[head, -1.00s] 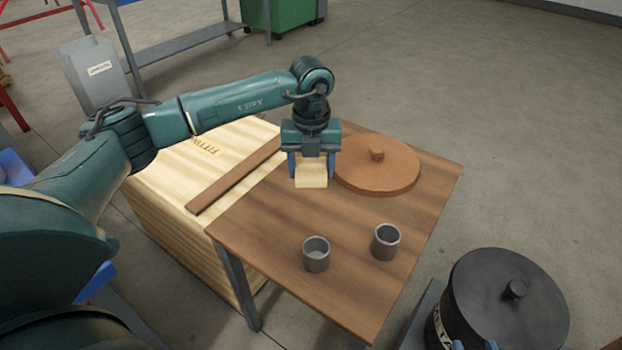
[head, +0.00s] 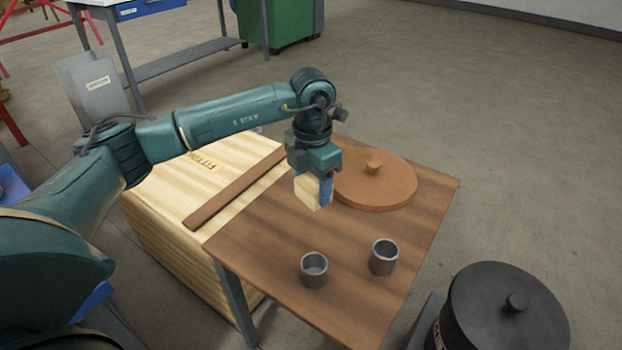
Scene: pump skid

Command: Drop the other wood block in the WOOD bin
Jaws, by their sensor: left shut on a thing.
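A pale wood block (head: 306,190) is held between the blue fingers of my left gripper (head: 315,191). The gripper points down and holds the block above the brown table, just left of a round brown lid. The block is turned, with one corner toward the camera, and a blue finger covers its right side. I cannot make out a bin marked WOOD in this view. My right gripper is not in view.
The brown table (head: 270,235) carries two grey cups (head: 314,270) (head: 384,257) and the round brown lid (head: 374,184). A wooden crate (head: 165,195) with a plank (head: 235,188) on it stands left. A black lidded drum (head: 505,312) stands at lower right. A grey bin (head: 88,88) stands behind.

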